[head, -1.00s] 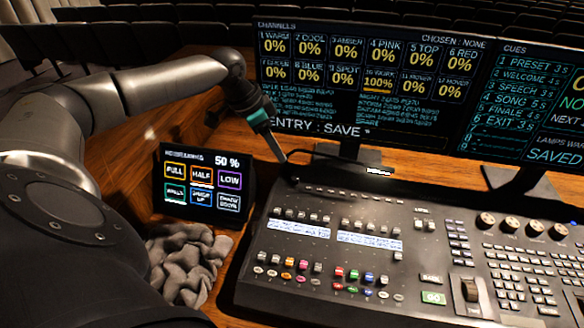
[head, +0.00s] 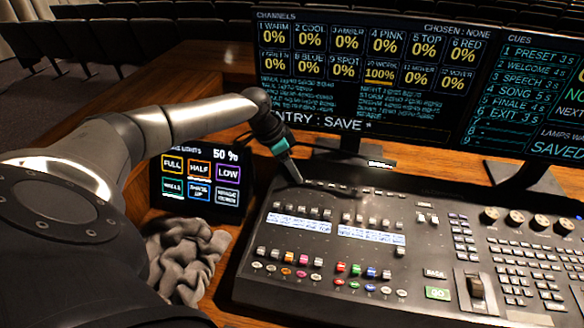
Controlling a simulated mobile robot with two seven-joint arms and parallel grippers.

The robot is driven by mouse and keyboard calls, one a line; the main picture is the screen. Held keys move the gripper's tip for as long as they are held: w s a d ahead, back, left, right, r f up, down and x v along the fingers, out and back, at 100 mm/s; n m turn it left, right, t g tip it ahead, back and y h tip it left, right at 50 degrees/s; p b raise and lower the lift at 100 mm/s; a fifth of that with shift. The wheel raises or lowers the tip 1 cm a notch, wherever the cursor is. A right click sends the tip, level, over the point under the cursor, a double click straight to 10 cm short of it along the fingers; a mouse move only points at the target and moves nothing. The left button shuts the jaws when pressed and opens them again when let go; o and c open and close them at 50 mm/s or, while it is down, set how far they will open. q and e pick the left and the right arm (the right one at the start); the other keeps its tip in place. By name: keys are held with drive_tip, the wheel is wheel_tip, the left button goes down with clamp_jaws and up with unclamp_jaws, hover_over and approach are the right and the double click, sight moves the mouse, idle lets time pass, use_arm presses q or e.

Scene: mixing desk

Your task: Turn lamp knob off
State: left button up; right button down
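A small desk lamp's dark head with a lit white strip (head: 381,164) hangs over the back edge of the mixing desk (head: 330,270). Its thin neck runs left toward my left gripper. My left gripper (head: 296,181) points down at the desk's back left edge, with its tips at or just above the surface. The fingers appear as one narrow dark shape, so I cannot tell whether they are open or shut. The lamp knob cannot be made out; it is too small or hidden by the fingers. My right gripper is not in view.
A touch panel (head: 201,213) reading 50 % stands left of the desk, partly behind my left arm. A crumpled grey cloth (head: 183,262) lies below it. The channels monitor (head: 350,140) and the cues monitor (head: 535,100) stand behind the desk.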

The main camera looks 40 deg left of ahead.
use_arm(q)
clamp_jaws()
idle(0.5)
